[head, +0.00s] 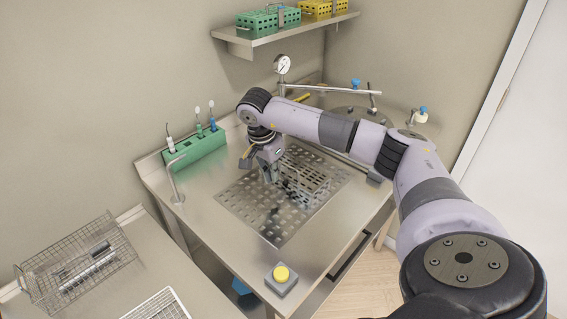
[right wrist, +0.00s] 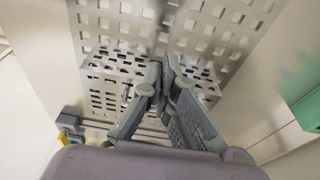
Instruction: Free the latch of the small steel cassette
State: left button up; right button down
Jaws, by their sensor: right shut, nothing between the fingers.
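The small steel cassette (head: 315,179) is a perforated metal box on the perforated steel panel of the worktop in the head view. In the right wrist view the cassette (right wrist: 104,84) lies behind and below my fingers. My right gripper (head: 270,179) points down at the cassette's left side in the head view. In the right wrist view the right gripper (right wrist: 163,66) has its fingertips together, with nothing between them, over the cassette's edge. I cannot tell whether they touch it. The latch cannot be made out; the fingers hide part of the cassette. My left gripper is out of view.
A green rack (head: 196,151) with brushes stands at the worktop's back left. A yellow button (head: 281,273) sits at the front corner. A wire basket (head: 82,264) with metal tubes is at lower left. A shelf (head: 284,31) with green and yellow boxes hangs above.

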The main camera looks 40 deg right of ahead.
notch_tip(320, 180, up, 6)
jog(key=a+p, duration=0.2)
jog(key=p, duration=0.2)
dwell(0.4)
notch_tip(320, 180, up, 12)
jog(key=a, duration=0.2)
jog(key=shift+s+a+f, duration=0.15)
jog(key=shift+s+f, duration=0.05)
jog(key=shift+a, duration=0.1)
